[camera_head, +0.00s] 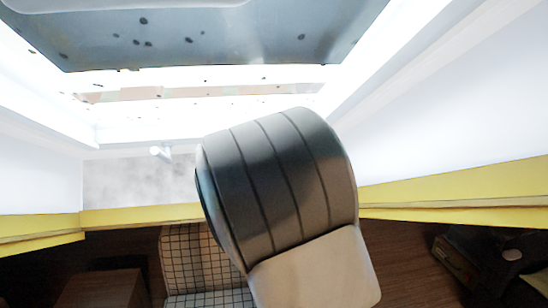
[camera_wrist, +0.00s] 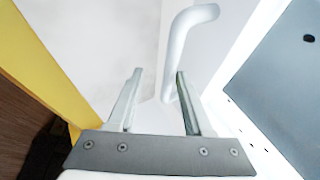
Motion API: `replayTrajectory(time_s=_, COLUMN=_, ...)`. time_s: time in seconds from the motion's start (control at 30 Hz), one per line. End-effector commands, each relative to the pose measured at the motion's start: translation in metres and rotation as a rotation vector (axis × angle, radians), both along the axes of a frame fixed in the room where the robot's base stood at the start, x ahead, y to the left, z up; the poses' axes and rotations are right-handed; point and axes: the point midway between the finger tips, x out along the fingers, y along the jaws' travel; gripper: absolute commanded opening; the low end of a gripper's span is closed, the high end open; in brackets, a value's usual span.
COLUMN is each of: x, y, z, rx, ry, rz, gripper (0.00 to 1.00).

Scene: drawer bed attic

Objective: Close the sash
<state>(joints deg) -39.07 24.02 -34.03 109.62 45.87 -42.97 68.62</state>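The sash (camera_head: 210,35) is a blue-grey pane with dark spots, hanging tilted across the top of the head view, with bright open space below it. Its spotted pane also shows at the right of the wrist view (camera_wrist: 292,75). A pale, bent handle (camera_wrist: 186,45) stands in the wrist view, just beyond my right-hand finger. A small white knob-like part (camera_head: 160,152) shows at the lower window frame in the head view. My gripper (camera_wrist: 158,72) is open, its fingers apart with nothing clearly between them. In the head view my arm hides the gripper.
White window reveals slope on both sides, edged by yellow trim (camera_head: 140,216), which also shows in the wrist view (camera_wrist: 55,65). Below are a checked seat (camera_head: 195,265), a brown wooden box (camera_head: 100,288) and dark items (camera_head: 490,260) at right.

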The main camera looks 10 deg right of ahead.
Motion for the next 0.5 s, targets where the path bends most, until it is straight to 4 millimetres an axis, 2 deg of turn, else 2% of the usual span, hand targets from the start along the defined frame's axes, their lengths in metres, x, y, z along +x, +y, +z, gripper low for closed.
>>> replayTrajectory(time_s=0.33, x=-0.002, y=0.001, z=0.003, rx=0.000, ry=-0.006, rz=0.001, gripper=0.50)
replayTrajectory(time_s=0.5, x=-0.019, y=0.009, z=0.003, rx=0.001, ry=-0.007, rz=0.004, gripper=0.50)
